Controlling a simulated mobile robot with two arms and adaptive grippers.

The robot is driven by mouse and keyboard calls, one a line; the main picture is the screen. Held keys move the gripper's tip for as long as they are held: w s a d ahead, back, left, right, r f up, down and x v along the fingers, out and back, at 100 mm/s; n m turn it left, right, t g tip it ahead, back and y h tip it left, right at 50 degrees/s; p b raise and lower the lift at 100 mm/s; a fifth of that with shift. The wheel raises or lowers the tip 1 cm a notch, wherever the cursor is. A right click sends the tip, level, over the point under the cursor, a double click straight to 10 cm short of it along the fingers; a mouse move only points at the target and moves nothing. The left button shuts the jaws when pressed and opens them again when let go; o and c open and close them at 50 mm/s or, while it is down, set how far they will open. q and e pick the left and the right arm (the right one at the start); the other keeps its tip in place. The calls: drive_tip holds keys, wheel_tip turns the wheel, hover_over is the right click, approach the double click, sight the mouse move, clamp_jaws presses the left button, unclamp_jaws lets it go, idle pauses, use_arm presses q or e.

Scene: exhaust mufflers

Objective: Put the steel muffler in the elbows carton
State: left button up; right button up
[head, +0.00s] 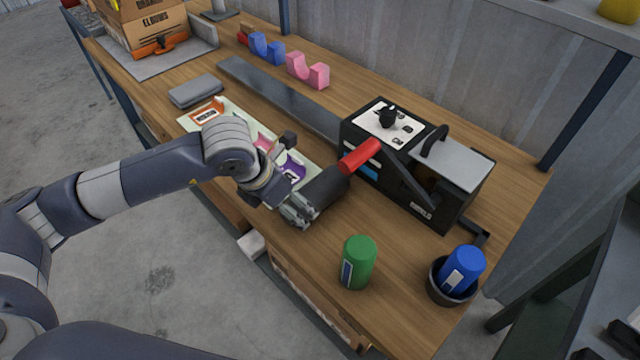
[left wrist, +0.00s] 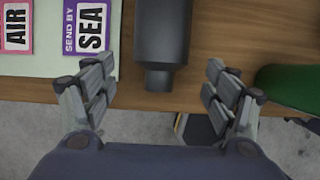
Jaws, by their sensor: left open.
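A dark grey cylindrical muffler (head: 326,188) lies on the wooden bench beside the black machine. It also shows at the top centre of the left wrist view (left wrist: 163,32), its narrower end pipe pointing toward me. The elbows carton (head: 158,24) is a brown box marked ELBOWS at the far left of the bench. My left gripper (head: 300,210) is at the near end of the muffler. In the left wrist view my left gripper (left wrist: 162,76) is open, with one finger on each side of the pipe's line and gaps visible. My right gripper is not in view.
The black machine (head: 415,170) has a red cylinder (head: 360,155) in front, close to the muffler. A green canister (head: 358,262) and a blue one (head: 463,269) in a dark cup stand nearer.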

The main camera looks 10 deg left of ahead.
sight(321, 181)
use_arm(q)
drive_tip(key=w+d, duration=0.1)
drive_tip(key=w, duration=0.1)
drive_tip(key=w+d, duration=0.2)
drive_tip(key=w, duration=0.1)
drive_tip(key=shift+d+p, duration=0.2)
drive_tip(key=shift+p, duration=0.15)
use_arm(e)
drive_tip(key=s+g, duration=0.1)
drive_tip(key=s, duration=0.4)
use_arm(q)
drive_tip(key=shift+w+d, duration=0.75)
drive_tip(key=shift+w, duration=0.35)
drive_tip(key=b+x, duration=0.1)
drive_tip(key=x, duration=0.2)
drive_tip(key=shift+b+x, duration=0.85)
drive_tip(key=shift+x, duration=0.35)
drive_tip(key=shift+w+r, duration=0.1)
drive_tip(key=shift+w, duration=0.05)
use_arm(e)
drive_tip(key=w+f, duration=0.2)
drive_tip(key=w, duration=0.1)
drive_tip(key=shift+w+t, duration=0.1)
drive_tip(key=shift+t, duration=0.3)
use_arm(q)
drive_tip(key=shift+f+b, duration=0.25)
drive_tip(key=shift+b, duration=0.15)
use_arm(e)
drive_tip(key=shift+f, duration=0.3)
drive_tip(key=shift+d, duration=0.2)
